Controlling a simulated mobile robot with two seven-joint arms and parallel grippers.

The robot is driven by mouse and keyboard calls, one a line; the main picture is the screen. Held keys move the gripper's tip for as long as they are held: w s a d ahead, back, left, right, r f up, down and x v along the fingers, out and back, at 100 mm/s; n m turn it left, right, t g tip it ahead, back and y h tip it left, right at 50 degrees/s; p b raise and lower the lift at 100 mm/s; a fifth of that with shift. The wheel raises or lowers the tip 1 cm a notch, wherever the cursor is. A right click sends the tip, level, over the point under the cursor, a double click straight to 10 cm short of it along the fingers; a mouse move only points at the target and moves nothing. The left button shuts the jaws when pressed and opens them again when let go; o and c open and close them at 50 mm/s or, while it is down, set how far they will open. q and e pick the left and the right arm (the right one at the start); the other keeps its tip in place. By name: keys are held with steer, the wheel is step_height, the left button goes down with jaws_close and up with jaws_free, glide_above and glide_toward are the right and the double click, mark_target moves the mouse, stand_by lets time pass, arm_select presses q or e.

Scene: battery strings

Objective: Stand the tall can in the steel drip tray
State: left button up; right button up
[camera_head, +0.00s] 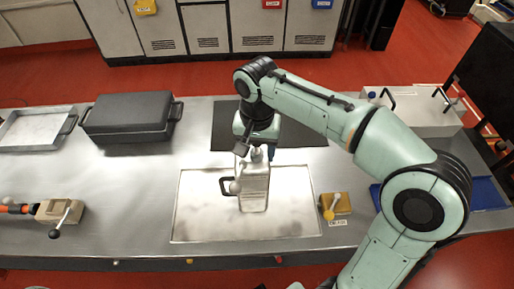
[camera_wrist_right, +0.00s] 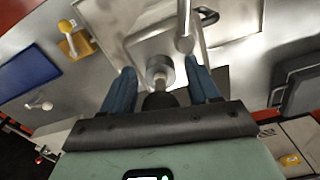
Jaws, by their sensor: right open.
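The tall pale metal can (camera_head: 256,192) has a side handle and a spout or cap on top. It appears upright, with its base inside the outline of the shallow steel drip tray (camera_head: 295,205). In the right wrist view the can's cap (camera_wrist_right: 160,70) shows between the finger tips, with its pale body beyond. My right gripper (camera_head: 258,151) is at the top of the can; its blue fingers (camera_wrist_right: 163,84) are spread apart on either side of the cap, with gaps visible. My left gripper is in neither view.
A dark mat (camera_head: 300,135) lies behind the tray. A dark lidded case (camera_head: 130,115) and a shallow metal pan (camera_head: 36,130) are at the back left. A yellow-handled valve block (camera_head: 336,205) sits right of the tray, and a beige valve (camera_head: 58,211) at left.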

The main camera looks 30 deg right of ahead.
step_height(320, 180, up, 12)
steer(key=p, duration=0.3)
steer(key=shift+r, duration=0.15)
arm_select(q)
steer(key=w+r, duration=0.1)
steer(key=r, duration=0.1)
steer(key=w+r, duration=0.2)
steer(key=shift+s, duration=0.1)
